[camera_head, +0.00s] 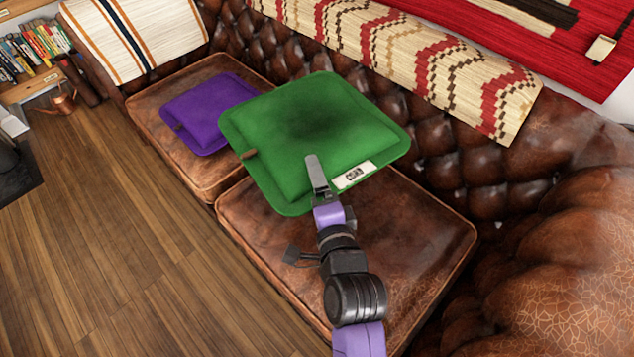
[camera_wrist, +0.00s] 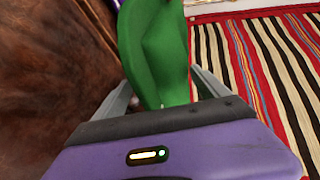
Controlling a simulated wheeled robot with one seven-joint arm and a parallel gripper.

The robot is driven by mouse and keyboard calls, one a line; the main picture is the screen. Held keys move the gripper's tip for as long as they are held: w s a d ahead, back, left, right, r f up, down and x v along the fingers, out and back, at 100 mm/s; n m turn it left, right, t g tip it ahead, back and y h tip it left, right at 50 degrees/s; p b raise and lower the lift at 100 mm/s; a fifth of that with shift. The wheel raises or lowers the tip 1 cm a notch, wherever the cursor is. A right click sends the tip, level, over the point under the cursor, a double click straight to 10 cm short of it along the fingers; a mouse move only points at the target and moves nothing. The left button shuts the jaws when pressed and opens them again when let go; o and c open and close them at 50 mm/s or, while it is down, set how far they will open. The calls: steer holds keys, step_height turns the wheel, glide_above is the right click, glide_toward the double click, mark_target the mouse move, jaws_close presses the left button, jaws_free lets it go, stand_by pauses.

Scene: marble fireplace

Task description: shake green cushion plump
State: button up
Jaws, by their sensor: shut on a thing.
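The green cushion (camera_head: 305,125) is held up above the brown leather sofa seat (camera_head: 400,250) in the head view. It has a white label near its front right edge and a small brown tab at its left edge. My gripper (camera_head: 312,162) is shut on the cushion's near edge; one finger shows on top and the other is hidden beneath. In the wrist view the green cushion (camera_wrist: 158,55) stands edge-on between the two fingers of my gripper (camera_wrist: 165,90). The cushion's underside is hidden in the head view.
A purple cushion (camera_head: 208,112) lies on the left seat, close behind the green one. A patterned throw (camera_head: 410,60) covers the backrest, and a striped throw (camera_head: 135,35) covers the far arm. A leather armrest (camera_head: 560,250) stands at right. The wooden floor (camera_head: 130,250) at left is clear.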

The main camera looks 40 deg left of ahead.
steer(key=shift+r, duration=0.15)
step_height(320, 180, up, 7)
steer(key=p, duration=0.7)
step_height(320, 180, down, 7)
steer(key=b, duration=0.5)
steer(key=shift+f, duration=0.2)
step_height(320, 180, up, 8)
steer(key=p, duration=0.7)
steer(key=shift+f+p, duration=0.2)
steer(key=shift+p, duration=0.15)
step_height(320, 180, down, 8)
steer(key=b, duration=0.6)
steer(key=shift+r, duration=0.25)
step_height(320, 180, up, 7)
steer(key=p, duration=0.7)
steer(key=shift+r+p, duration=0.2)
steer(key=shift+p, duration=0.1)
step_height(320, 180, down, 8)
steer(key=b, duration=0.6)
steer(key=shift+r, duration=0.4)
steer(key=shift+w, duration=0.1)
